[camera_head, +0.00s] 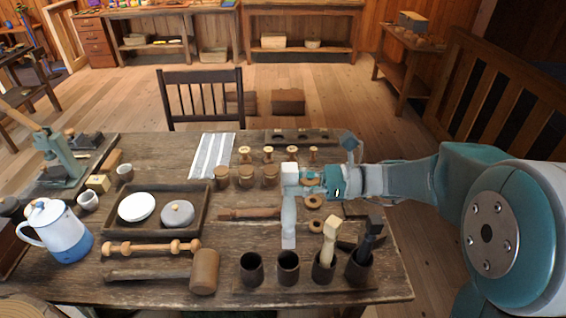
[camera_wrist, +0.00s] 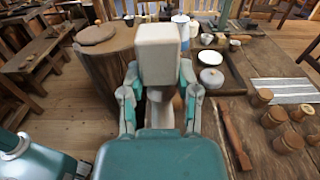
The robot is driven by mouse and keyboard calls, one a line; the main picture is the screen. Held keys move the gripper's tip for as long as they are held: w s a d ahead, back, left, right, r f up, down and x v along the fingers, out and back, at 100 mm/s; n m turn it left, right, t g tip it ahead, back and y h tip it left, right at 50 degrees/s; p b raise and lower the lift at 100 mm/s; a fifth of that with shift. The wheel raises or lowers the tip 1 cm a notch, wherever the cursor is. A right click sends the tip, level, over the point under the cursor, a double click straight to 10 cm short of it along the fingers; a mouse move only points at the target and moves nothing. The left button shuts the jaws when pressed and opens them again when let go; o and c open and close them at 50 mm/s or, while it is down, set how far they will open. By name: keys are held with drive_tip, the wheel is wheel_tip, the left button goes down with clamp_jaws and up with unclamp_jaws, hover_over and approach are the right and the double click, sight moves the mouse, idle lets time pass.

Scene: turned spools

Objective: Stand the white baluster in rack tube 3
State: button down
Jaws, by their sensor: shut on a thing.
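My gripper (camera_head: 308,181) is shut on the white baluster (camera_head: 289,218), just below its square block end. In the wrist view the block (camera_wrist: 158,52) stands up between the fingers (camera_wrist: 160,100). The baluster hangs upright, its lower end just above the second dark tube from the left (camera_head: 288,268) in the head picture; whether it is directly over the mouth I cannot tell. The leftmost tube (camera_head: 251,269) looks empty. The third tube from the left (camera_head: 323,271) holds a pale baluster (camera_head: 330,237); the rightmost (camera_head: 358,270) holds a black one (camera_head: 371,237). No tube numbers are readable.
A mallet (camera_head: 204,271) and a turned spindle (camera_head: 151,248) lie left of the tubes. A tray (camera_head: 159,234) with white and grey round things, and a blue-white jug (camera_head: 58,232), stand further left. Wooden jars (camera_head: 245,176) and small spools (camera_head: 268,153) stand behind.

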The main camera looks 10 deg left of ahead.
sight(295, 202)
drive_tip(key=shift+w+d+r, duration=0.1)
drive_tip(key=shift+d+r, duration=0.05)
drive_tip(key=shift+r, duration=0.05)
drive_tip(key=shift+a+f, duration=0.15)
drive_tip(key=shift+f, duration=1.1)
drive_tip(key=shift+a+f, duration=0.1)
drive_tip(key=shift+f, duration=1.15)
drive_tip(key=shift+d+f, duration=0.25)
drive_tip(key=shift+d, duration=0.15)
drive_tip(key=shift+a, duration=0.25)
drive_tip(key=shift+d+f, duration=0.15)
drive_tip(key=shift+d, duration=0.15)
drive_tip(key=shift+f, duration=0.2)
